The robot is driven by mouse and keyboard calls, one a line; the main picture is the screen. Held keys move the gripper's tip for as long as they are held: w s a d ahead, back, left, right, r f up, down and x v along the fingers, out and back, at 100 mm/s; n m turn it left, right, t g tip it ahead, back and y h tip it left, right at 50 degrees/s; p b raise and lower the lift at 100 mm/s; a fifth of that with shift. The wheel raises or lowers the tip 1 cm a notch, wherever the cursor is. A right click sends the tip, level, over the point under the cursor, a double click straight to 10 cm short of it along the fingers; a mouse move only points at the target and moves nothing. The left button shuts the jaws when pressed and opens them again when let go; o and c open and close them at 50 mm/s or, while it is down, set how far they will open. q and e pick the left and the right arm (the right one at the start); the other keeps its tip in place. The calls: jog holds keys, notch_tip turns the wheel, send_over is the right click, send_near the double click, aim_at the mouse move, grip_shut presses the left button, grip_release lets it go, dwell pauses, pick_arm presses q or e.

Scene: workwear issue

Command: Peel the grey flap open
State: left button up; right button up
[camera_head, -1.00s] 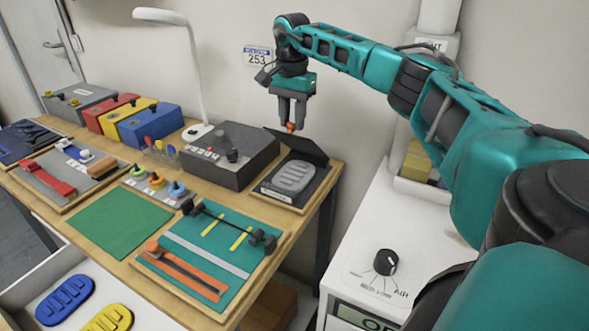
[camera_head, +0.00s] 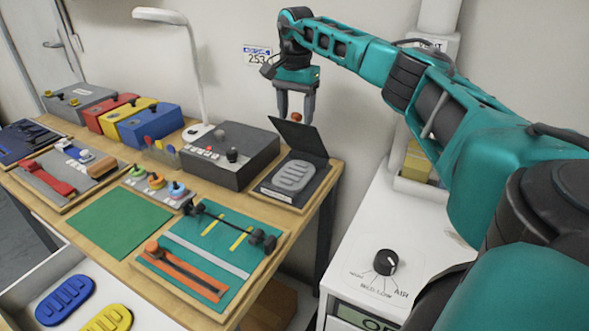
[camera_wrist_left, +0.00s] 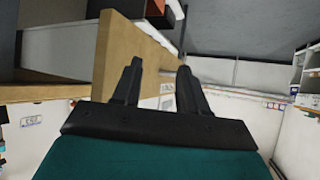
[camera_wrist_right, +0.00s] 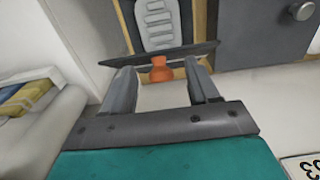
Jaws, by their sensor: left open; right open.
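The dark grey flap (camera_head: 300,138) stands raised at the back of a board that holds a light grey ribbed sole (camera_head: 293,176). An orange knob (camera_head: 297,118) sits at the flap's upper edge. My right gripper (camera_head: 295,118) is open, with its fingers on either side of the knob. In the right wrist view the flap (camera_wrist_right: 190,52) shows edge-on, and the knob (camera_wrist_right: 161,70) lies between the spread fingertips, apart from both. My left gripper (camera_wrist_left: 157,72) is open and empty in the left wrist view, with a wooden board edge (camera_wrist_left: 125,50) beyond it.
A dark grey control box (camera_head: 230,154) stands left of the flap's board, with a white lamp (camera_head: 185,60) behind it. A white cabinet (camera_head: 370,225) with a dial stands right, past a gap.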

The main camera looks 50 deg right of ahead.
notch_tip(320, 180, up, 9)
jog(key=a, duration=0.2)
jog(key=shift+s, duration=0.3)
jog(key=shift+f, duration=0.1)
dwell(1.1)
